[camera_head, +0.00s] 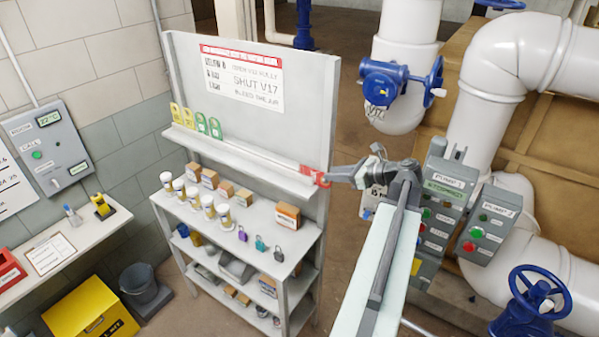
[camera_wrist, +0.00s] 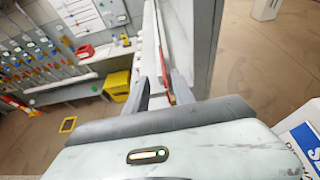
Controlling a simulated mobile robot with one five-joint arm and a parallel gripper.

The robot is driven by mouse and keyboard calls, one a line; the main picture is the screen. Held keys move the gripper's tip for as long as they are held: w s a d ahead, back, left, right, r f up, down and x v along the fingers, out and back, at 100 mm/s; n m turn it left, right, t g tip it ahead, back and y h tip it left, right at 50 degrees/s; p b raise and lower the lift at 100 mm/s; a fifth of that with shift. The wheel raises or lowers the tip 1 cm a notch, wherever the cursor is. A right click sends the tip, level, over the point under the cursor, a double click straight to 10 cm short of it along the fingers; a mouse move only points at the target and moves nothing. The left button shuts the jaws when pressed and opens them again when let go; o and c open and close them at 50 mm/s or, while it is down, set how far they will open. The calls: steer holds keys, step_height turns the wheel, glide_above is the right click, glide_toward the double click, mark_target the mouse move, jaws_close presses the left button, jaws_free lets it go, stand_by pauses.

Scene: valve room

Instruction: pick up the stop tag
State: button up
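A red tag (camera_head: 315,176) with white marking, which looks like the stop tag, stands at the right end of the ledge on the white shelf unit. Its lettering is too small to read. My gripper (camera_head: 331,178) is at the tag's right side, with its fingertips close to it. In the wrist view, my gripper's two fingers (camera_wrist: 160,88) are apart. A thin red strip (camera_wrist: 171,90), likely the tag edge-on, shows between them, nearer the right finger. I cannot tell whether either finger touches it.
Yellow tags (camera_head: 182,116) and green tags (camera_head: 208,125) stand at the ledge's left end. The shelf's back panel (camera_head: 262,60) rises behind the ledge. Jars, boxes and padlocks fill the shelf below. Pump boxes (camera_head: 446,200) and white pipes (camera_head: 510,60) stand to the right.

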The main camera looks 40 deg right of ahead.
mark_target(314, 171)
steer(key=b+x, duration=0.1)
steer(key=x, duration=0.1)
steer(key=b+x, duration=0.1)
steer(key=x, duration=0.2)
steer(key=b+x, duration=0.1)
steer(key=x, duration=0.2)
steer(key=shift+w+d, duration=0.25)
steer(key=shift+w, duration=0.15)
steer(key=shift+w+r, duration=0.1)
steer(key=shift+w, duration=0.05)
steer(key=shift+r, duration=0.1)
steer(key=shift+c, duration=0.7)
jaws_close()
